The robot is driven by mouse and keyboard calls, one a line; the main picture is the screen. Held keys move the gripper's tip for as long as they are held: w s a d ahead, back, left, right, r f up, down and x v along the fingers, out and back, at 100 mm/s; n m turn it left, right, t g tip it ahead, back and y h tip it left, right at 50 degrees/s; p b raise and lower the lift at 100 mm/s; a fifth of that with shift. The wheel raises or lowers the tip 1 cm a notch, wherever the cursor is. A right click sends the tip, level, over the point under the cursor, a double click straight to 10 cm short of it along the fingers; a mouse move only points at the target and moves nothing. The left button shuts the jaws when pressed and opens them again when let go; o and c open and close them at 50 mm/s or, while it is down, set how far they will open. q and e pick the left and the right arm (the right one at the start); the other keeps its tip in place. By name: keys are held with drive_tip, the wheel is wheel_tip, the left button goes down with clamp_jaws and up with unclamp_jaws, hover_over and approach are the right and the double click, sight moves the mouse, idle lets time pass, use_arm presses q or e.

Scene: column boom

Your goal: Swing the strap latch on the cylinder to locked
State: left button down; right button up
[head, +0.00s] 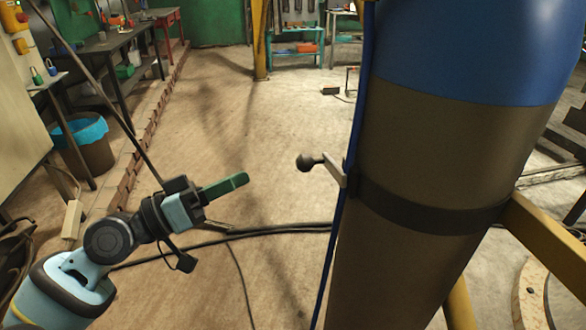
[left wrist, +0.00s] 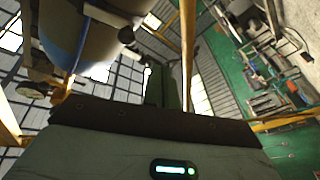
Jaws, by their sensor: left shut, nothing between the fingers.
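A large cylinder (head: 430,150), blue above and brown below, stands at the right of the head view. A dark strap (head: 425,214) runs around it. At the strap's left end a pale latch lever (head: 336,171) sticks out, ending in a black ball knob (head: 305,163). My left gripper (head: 241,181) is shut and empty, with its green fingers pointing right toward the knob, apart from it. In the left wrist view the shut fingers (left wrist: 163,85) show, with the cylinder (left wrist: 95,32) at the upper left and a dark knob (left wrist: 127,35) near it. My right gripper is out of view.
A blue hose (head: 343,215) runs down the cylinder's left side. A yellow frame bar (head: 545,238) is at the right. Black cables (head: 275,231) lie on the floor. Benches (head: 115,45) and a bin (head: 88,145) stand at the left. The space between gripper and knob is clear.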

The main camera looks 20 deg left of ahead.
use_arm(q)
wheel_tip(320, 180, up, 7)
drive_tip(key=s+m+h+b, duration=0.1)
drive_tip(key=m+h, duration=0.1)
drive_tip(key=shift+s+d+f+g+h, duration=0.15)
drive_tip(key=shift+s+d+g+h, duration=0.1)
drive_tip(key=shift+g+h, duration=0.15)
drive_tip(key=shift+w, duration=0.1)
drive_tip(key=r+p+x, duration=0.1)
drive_tip(key=p+x, duration=0.5)
drive_tip(key=x, duration=0.4)
drive_tip(key=f, duration=0.1)
drive_tip(key=s+f, duration=0.1)
drive_tip(key=f, duration=0.1)
drive_tip(key=d+f+b, duration=0.1)
drive_tip(key=shift+s+f, duration=0.25)
drive_tip(key=shift+f, duration=0.05)
